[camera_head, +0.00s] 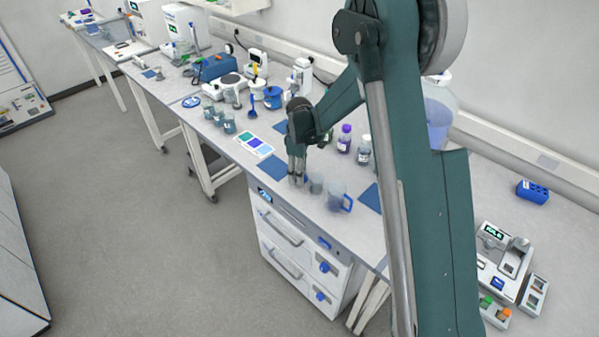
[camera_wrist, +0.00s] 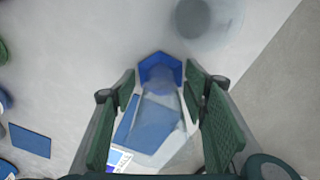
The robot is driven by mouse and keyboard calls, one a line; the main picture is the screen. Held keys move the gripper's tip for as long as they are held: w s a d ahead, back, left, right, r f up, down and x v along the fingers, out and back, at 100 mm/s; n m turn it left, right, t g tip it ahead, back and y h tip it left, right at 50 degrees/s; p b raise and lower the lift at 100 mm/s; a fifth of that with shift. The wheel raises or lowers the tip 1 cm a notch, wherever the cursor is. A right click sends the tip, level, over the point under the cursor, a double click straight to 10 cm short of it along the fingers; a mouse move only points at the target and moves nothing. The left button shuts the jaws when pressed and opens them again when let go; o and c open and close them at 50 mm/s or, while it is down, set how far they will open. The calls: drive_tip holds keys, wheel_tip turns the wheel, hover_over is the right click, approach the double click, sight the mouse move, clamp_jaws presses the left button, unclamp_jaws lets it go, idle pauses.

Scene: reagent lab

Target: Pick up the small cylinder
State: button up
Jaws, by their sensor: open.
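The small cylinder (camera_wrist: 156,118) is clear, with a blue hexagonal base, and stands on the bench in the wrist view. Its body rises toward the camera between my fingers. My gripper (camera_wrist: 160,82) is open, with one green-padded finger on each side of the cylinder. A gap shows at both sides near the base. In the head view my gripper (camera_head: 297,168) points down at the bench's front part. The cylinder is hard to make out there among the fingers.
A clear beaker (camera_head: 316,184) stands close to the right of my gripper; it also shows in the wrist view (camera_wrist: 208,18). A blue-handled jug (camera_head: 338,196) is just beyond. Bottles (camera_head: 344,139) stand behind. The bench's front edge is near. Blue mats (camera_wrist: 30,140) lie flat.

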drive_tip(key=c, duration=1)
drive_tip(key=shift+r, duration=0.1)
drive_tip(key=shift+r, duration=4.9)
